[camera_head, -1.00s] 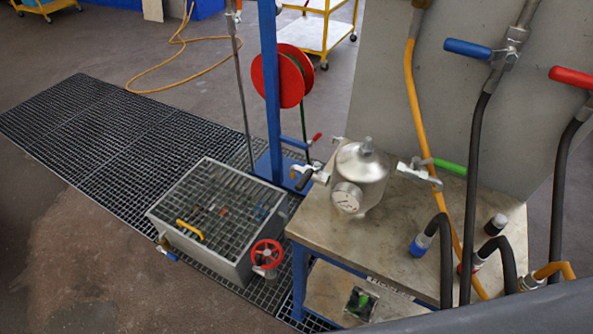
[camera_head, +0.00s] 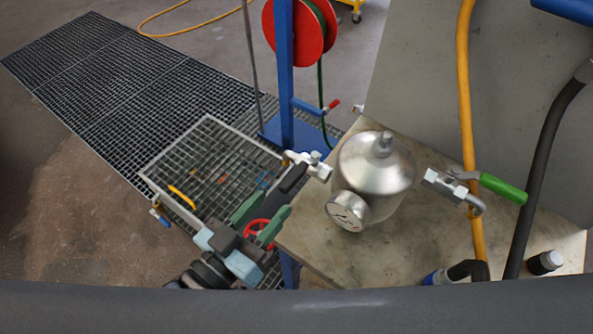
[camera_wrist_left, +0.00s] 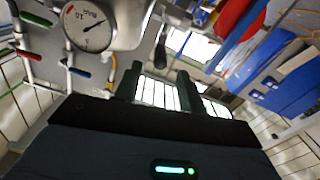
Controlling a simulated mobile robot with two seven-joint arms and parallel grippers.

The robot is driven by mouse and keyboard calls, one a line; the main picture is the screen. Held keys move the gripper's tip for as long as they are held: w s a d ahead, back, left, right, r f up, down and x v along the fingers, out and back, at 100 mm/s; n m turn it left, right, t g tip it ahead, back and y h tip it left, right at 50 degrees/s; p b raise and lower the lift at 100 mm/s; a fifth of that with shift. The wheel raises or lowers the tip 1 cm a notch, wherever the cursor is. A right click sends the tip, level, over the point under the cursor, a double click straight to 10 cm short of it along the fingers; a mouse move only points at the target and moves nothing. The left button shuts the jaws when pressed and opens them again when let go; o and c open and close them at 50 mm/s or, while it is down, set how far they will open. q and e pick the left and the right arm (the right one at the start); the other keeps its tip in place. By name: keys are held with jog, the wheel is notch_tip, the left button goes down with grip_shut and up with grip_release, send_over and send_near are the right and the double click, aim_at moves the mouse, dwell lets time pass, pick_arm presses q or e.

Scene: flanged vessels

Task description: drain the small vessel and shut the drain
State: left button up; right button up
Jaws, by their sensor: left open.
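The small vessel (camera_head: 385,165) is a shiny steel pot with a domed top, upright near the bench's left edge. Its round gauge (camera_head: 348,212) faces the front left. A valve (camera_head: 310,165) sits at its left side, with a black lever handle (camera_head: 291,180) pointing down-left. My left gripper (camera_head: 262,214), with green fingers, is open beside that handle. The left wrist view shows the gauge (camera_wrist_left: 88,27) at the upper left and the black handle (camera_wrist_left: 160,52) lined up with the gap between the fingertips (camera_wrist_left: 158,76). I cannot tell whether they touch it. My right gripper is not in view.
A grated basin (camera_head: 215,170) stands left of the bench (camera_head: 300,240), with a red handwheel (camera_head: 262,232) close to the gripper. A green-handled valve (camera_head: 503,189) is right of the vessel. Hoses (camera_head: 466,100) hang at the right. A blue post (camera_head: 284,80) rises behind the basin.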

aim_at(306, 163)
pick_arm(q)
jog(key=shift+p+x, duration=0.35)
jog(key=shift+x, duration=3.5)
jog(key=shift+c, duration=0.2)
grip_shut()
